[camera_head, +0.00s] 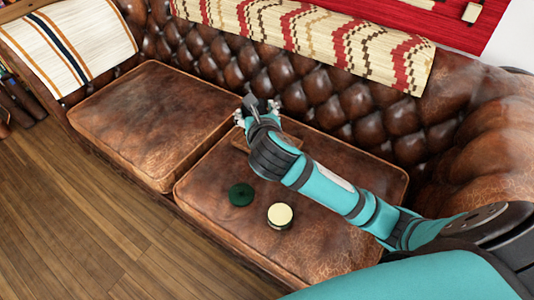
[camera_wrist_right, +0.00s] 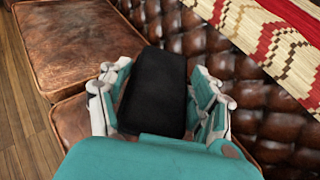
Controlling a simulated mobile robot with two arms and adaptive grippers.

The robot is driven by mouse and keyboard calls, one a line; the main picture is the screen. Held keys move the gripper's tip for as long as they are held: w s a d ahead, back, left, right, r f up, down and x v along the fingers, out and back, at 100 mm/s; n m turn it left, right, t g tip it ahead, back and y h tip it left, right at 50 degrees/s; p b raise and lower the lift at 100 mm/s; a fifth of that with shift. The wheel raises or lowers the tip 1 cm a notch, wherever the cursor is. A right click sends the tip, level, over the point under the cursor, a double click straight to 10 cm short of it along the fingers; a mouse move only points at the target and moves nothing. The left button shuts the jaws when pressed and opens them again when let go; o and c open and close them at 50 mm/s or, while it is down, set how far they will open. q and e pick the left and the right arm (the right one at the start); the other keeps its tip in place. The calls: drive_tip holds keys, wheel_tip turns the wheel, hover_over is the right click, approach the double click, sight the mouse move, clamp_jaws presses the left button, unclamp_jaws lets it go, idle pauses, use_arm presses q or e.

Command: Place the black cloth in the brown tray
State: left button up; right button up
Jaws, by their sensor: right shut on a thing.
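The black cloth (camera_wrist_right: 155,92) is a dark, flat rectangular piece between the fingers of my right gripper (camera_wrist_right: 158,95) in the right wrist view. My right gripper (camera_head: 256,106) is shut on it and also shows in the head view, where the cloth is small and mostly hidden by the fingers. The brown tray (camera_head: 238,139) lies on the right seat cushion, below the gripper and largely covered by my right arm. The cloth appears to be held above the tray; the exact gap cannot be told. My left gripper is not in view.
The brown leather sofa has a left cushion (camera_head: 150,115) that is clear. A dark green round object (camera_head: 241,194) and a round tin with a cream top (camera_head: 280,215) sit on the right cushion (camera_head: 330,245). A patterned blanket (camera_head: 330,40) hangs over the tufted backrest.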

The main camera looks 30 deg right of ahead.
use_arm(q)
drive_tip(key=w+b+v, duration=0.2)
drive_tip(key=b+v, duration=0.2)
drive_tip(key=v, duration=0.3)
use_arm(e)
drive_tip(key=d+f+m+g+h, duration=0.1)
drive_tip(key=d+f+m+h, duration=0.1)
drive_tip(key=f, duration=0.8)
drive_tip(key=d+f+m+g+h, duration=0.1)
drive_tip(key=d+f+m+h, duration=0.1)
drive_tip(key=f, duration=0.9)
drive_tip(key=b+x, duration=0.2)
drive_tip(key=x, duration=0.3)
drive_tip(key=d+r+b+x, duration=0.1)
drive_tip(key=b+x, duration=0.1)
drive_tip(key=x, duration=0.3)
drive_tip(key=d+b+x, duration=0.1)
drive_tip(key=b+x, duration=0.1)
drive_tip(key=x, duration=0.3)
drive_tip(key=shift+s+r, duration=0.2)
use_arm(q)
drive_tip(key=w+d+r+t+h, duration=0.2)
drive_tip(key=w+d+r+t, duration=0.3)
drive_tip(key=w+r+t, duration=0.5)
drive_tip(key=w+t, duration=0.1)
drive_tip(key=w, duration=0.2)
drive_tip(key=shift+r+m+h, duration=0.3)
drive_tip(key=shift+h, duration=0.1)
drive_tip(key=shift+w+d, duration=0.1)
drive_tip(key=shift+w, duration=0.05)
